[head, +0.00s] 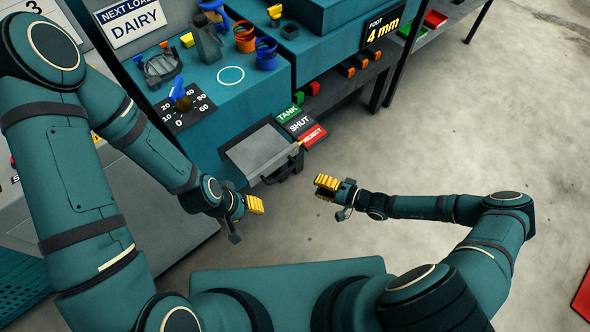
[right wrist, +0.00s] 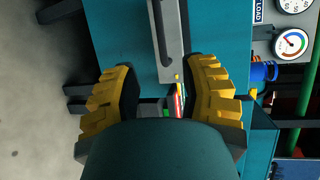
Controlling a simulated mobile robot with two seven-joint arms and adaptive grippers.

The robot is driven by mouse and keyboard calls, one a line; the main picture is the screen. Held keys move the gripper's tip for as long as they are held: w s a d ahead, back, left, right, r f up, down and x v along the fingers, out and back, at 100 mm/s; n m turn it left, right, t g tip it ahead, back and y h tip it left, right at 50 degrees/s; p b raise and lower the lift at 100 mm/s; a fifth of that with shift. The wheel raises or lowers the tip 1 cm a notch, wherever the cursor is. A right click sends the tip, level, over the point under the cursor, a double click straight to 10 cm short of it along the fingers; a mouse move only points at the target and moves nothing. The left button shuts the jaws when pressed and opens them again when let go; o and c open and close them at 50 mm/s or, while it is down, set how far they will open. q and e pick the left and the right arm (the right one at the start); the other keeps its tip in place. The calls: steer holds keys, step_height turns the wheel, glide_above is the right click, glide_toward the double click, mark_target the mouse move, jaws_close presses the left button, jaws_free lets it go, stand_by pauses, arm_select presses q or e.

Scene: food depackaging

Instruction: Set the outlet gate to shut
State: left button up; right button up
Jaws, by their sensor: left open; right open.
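The outlet gate is a grey plate (head: 262,149) with a dark bar along its edge, low on the front of the teal machine. A small yellow tip (head: 299,144) at the gate's right end is beside the red REJECT label (head: 312,137). The SHUT label (head: 299,124) and green TANK label (head: 288,114) lie further back. In the right wrist view the grey bar (right wrist: 170,45) shows ahead, between the fingers. My right gripper (head: 327,185) is open and empty, right of the gate and apart from it. My left gripper (head: 254,205) is open and empty, in front of the gate.
A shelf with orange blocks (head: 346,69) is right of the labels. The floor (head: 450,130) at right is clear.

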mark_target(283, 173)
steer(key=b+x, duration=0.2)
steer(key=x, duration=1.2)
steer(key=shift+d, duration=0.1)
jaws_close()
